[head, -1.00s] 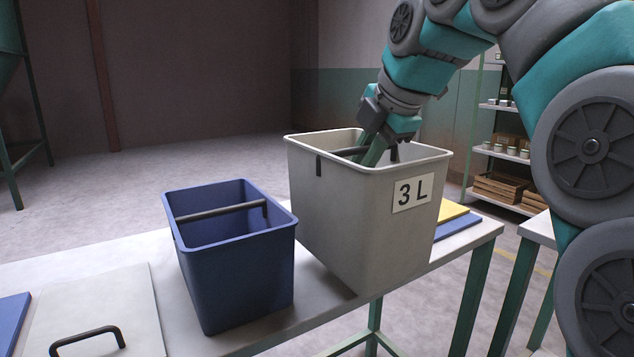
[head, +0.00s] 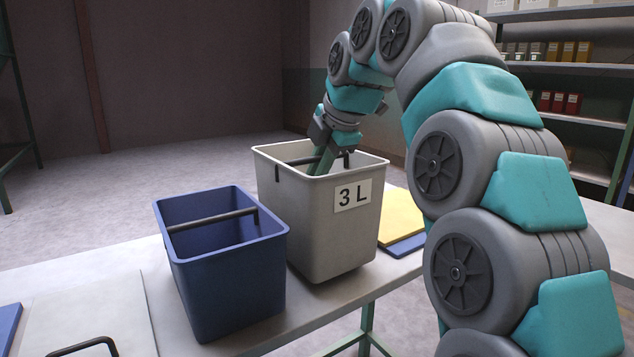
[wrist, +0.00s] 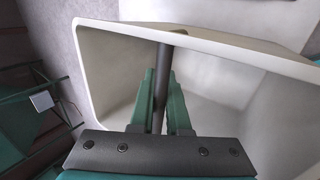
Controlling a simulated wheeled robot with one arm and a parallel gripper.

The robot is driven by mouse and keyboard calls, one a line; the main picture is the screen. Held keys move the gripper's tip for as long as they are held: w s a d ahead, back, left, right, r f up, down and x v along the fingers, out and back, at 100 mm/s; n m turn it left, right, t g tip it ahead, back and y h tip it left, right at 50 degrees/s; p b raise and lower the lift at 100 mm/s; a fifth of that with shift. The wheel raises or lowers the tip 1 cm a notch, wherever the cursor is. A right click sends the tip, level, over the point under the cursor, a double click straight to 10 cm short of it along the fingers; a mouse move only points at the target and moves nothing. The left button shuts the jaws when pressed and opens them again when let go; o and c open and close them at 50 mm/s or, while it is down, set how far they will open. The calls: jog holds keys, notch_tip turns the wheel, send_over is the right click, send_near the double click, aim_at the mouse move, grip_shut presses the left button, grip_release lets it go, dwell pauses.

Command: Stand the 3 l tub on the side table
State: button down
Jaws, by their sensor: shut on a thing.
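The grey-white 3 l tub (head: 332,228), marked "3 L", is upright at the long table, right of a blue tub. My gripper (head: 320,166) reaches down into its open top and is shut on its dark bar handle. In the wrist view my gripper's green fingers (wrist: 162,104) sit on both sides of the handle bar (wrist: 161,75), with the tub's pale rim and inner wall around them. I cannot tell for sure whether the tub's base touches the table. A pale tabletop (head: 612,226) at the right edge may be the side table; my arm hides much of it.
The blue tub (head: 228,275) with a dark handle stands close on the left of the long table (head: 118,256). A pale lid (head: 92,312) with a handle lies at the front left. Yellow (head: 401,216) and blue flat pieces lie right of the 3 l tub. Shelves stand behind.

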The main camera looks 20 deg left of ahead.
jog(key=shift+f, duration=1.05)
jog(key=shift+f, duration=0.15)
jog(key=c, duration=0.9)
grip_release()
jog(key=p+v, duration=0.2)
jog(key=v, duration=1)
